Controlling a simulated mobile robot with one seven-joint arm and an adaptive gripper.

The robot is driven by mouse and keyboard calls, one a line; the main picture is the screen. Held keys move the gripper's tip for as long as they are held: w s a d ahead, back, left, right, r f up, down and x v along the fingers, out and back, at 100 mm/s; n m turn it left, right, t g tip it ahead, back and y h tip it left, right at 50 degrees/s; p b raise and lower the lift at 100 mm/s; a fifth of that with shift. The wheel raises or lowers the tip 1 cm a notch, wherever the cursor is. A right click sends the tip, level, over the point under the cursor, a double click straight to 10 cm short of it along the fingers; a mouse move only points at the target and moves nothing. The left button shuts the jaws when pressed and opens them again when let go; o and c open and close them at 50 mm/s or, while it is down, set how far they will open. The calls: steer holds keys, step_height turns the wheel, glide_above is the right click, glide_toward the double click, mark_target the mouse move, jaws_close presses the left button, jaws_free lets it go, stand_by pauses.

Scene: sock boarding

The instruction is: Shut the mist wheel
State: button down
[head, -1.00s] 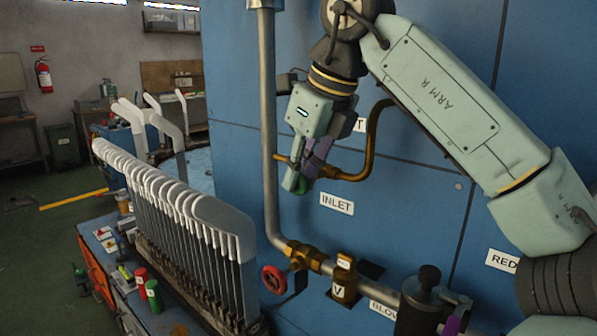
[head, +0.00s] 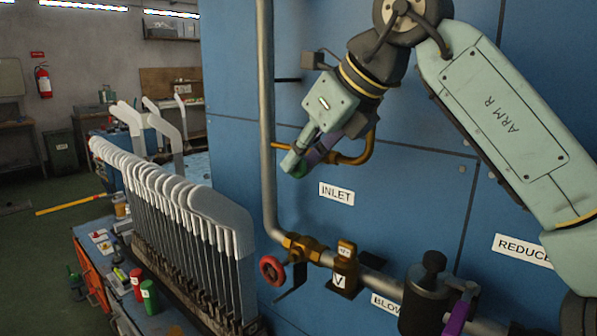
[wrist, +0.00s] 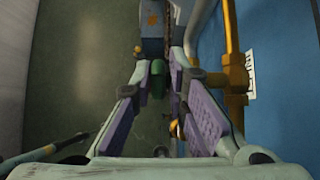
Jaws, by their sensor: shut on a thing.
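My gripper (head: 304,163) is at the brass pipe beside the tall grey pipe, above the INLET label, tilted with its fingers pointing down and left. A small green part, likely the mist wheel (head: 301,173), shows at its fingertips, mostly hidden by them. In the wrist view a green part (wrist: 157,78) sits between the purple-padded fingers, and my gripper (wrist: 163,84) is shut on it. The brass pipe (head: 352,158) curves behind the fingers. I cannot tell how far the wheel is turned.
A row of white sock boards (head: 190,215) stands at the left. The blue panel (head: 240,150) is close behind my gripper. The grey pipe (head: 266,110) runs just left of it.

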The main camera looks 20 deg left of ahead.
steer(key=shift+d+f+t+y+b, duration=0.15)
steer(key=shift+f+t+y+b, duration=0.15)
steer(key=shift+y+b, duration=0.85)
steer(key=shift+r+b, duration=0.1)
steer(key=shift+b, duration=0.2)
steer(key=shift+r, duration=0.15)
steer(key=c, duration=1.6)
jaws_free()
steer(key=shift+s+d, duration=0.1)
steer(key=v, duration=1.2)
steer(key=shift+s, duration=0.1)
